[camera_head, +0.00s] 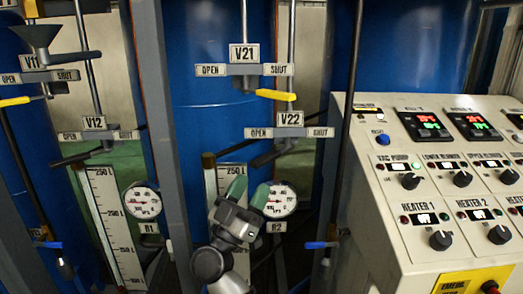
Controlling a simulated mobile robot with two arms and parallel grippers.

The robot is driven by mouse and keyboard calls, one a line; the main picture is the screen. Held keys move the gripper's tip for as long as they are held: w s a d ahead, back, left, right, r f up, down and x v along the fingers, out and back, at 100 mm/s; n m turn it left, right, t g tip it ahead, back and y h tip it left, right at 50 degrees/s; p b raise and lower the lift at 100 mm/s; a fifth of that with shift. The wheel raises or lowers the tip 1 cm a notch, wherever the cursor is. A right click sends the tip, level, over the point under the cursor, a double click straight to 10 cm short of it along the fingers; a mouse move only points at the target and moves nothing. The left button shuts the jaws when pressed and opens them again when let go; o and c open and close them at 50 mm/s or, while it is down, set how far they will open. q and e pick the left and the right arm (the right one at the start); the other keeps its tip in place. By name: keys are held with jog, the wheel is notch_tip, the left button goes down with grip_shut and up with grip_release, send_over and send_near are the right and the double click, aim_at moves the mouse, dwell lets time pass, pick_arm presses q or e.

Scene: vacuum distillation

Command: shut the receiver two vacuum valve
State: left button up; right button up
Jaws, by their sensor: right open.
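On the receiver marked R2, the valve plate V22 (290,119) reads OPEN at left and SHUT at right. Its black lever (270,157) points left and toward me, on the OPEN side. Above it is the valve plate V21 (243,53), whose yellow lever (276,95) lies toward its SHUT side. No label in view says which one is the vacuum valve. My right gripper (248,191) is open and empty, with greenish fingertips pointing up. In the picture it is below and left of the black lever, in front of the level scale and the R2 gauge (281,200). My left gripper is out of view.
At left, V12 (94,123) has a black lever and V11 (31,61) a yellow one. A blue lever (321,245) sits low, right of my gripper. Grey posts (163,130) stand between the blue tanks. The control panel (450,160) fills the right side.

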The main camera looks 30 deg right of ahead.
aim_at(265, 157)
jog(key=p+x, duration=0.2)
jog(key=x, duration=0.5)
jog(key=shift+w+t, duration=0.1)
jog(key=shift+t, duration=0.2)
jog(key=shift+a, duration=0.1)
grip_shut()
